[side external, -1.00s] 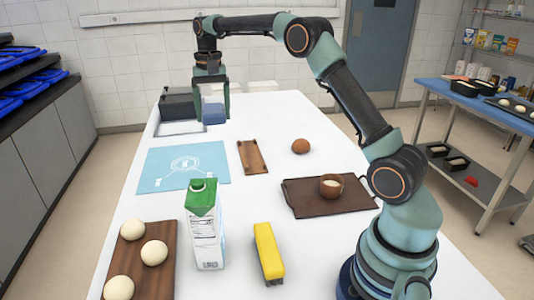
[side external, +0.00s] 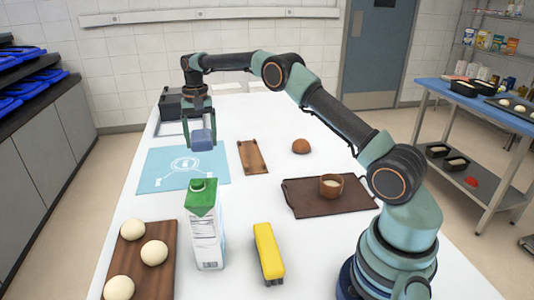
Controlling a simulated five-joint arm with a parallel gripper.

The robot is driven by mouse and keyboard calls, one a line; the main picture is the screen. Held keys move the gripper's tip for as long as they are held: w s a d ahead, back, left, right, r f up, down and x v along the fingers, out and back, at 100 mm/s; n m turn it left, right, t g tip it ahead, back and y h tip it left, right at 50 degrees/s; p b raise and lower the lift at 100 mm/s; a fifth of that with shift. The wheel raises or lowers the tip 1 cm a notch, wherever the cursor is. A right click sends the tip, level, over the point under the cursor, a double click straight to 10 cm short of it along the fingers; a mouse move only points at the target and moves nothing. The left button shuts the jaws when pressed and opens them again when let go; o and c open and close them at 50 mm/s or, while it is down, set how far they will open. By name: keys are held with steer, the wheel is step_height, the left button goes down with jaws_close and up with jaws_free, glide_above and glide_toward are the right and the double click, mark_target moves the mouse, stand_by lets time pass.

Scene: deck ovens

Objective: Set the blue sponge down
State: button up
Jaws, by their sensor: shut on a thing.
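The blue sponge (side external: 202,140) is a small blue block in the side external view. My gripper (side external: 200,128) points down and is shut on the sponge. The sponge appears held above the far right part of the light blue mat (side external: 165,172), which has a white print on it. I cannot tell exactly how high the sponge is above the mat.
A small wooden board (side external: 252,158) lies right of the mat. A carton with a green top (side external: 205,232) stands in front of it. A yellow block (side external: 268,252), a brown round thing (side external: 301,146), a dark tray (side external: 302,203) with a cup (side external: 331,186), and a dough board (side external: 163,232) share the table.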

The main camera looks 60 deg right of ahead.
step_height(320, 180, down, 13)
steer(key=shift+r, duration=0.1)
stand_by(0.4)
steer(key=shift+f, duration=0.2)
steer(key=o, duration=1.3)
